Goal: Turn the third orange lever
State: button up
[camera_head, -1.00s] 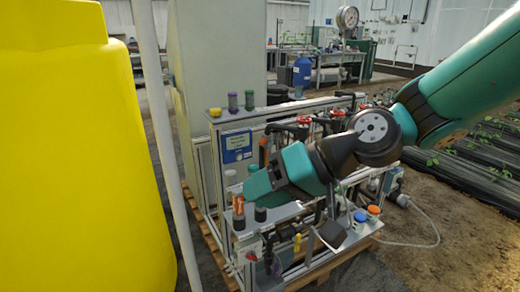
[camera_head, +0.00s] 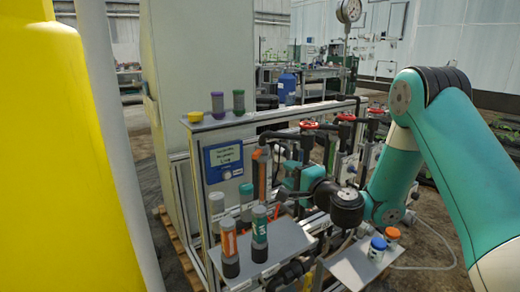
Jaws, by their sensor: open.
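A small orange piece (camera_head: 277,211), which may be one of the orange levers, shows low among the pipes behind the two front bottles. A taller orange upright piece (camera_head: 259,174) stands beside the blue-framed panel; I cannot tell if it is a lever. I cannot make out a row of orange levers or which is the third. My gripper (camera_head: 286,193) is small and partly hidden at the end of my teal arm, over the middle of the skid. It is open, and I see nothing held in it. I cannot tell whether it touches the pipes.
Red valve handles (camera_head: 309,125) line the skid's upper rail. Bottles with orange (camera_head: 229,245) and green (camera_head: 259,235) labels stand on the front shelf. Blue-capped (camera_head: 377,247) and orange-capped (camera_head: 392,236) jars stand at right. A yellow tank (camera_head: 50,160) fills the left.

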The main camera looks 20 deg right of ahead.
aim_at(258, 156)
jog(key=p+x, duration=0.6)
jog(key=p, duration=0.6)
jog(key=shift+r, duration=0.45)
jog(key=shift+w+a+p, duration=0.1)
jog(key=shift+a+p, duration=0.05)
jog(key=shift+p, duration=1.1)
jog(key=x, duration=0.3)
jog(key=p+x, duration=0.1)
jog(key=x, duration=0.2)
jog(key=f+p+x, duration=0.1)
jog(key=x, duration=0.1)
jog(key=shift+w+a, duration=0.2)
jog(key=shift+w, duration=0.2)
grip_shut()
